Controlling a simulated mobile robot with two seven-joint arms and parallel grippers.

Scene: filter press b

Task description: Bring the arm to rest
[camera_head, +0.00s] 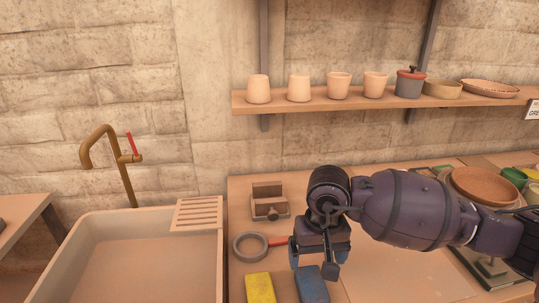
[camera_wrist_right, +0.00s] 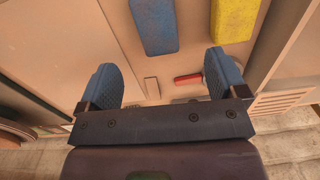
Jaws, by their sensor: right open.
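My right arm reaches in from the right in the head view. Its gripper (camera_head: 313,264) points down over the wooden worktop (camera_head: 375,285), just behind a blue block. In the right wrist view the two blue-padded fingers of the gripper (camera_wrist_right: 160,80) stand wide apart with nothing between them. The blue block (camera_head: 312,287) and a yellow block (camera_head: 260,288) lie apart from the fingers; the wrist view also shows the blue one (camera_wrist_right: 155,26) and the yellow one (camera_wrist_right: 235,18). My left gripper does not show.
A round grey ring (camera_head: 250,247) with a red handle and a small wooden fixture (camera_head: 268,203) lie left of the gripper. A sink (camera_head: 135,260) with a brass tap (camera_head: 110,155) is at left. A shelf (camera_head: 340,101) holds several cups. Dishes (camera_head: 484,184) stand right, behind my arm.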

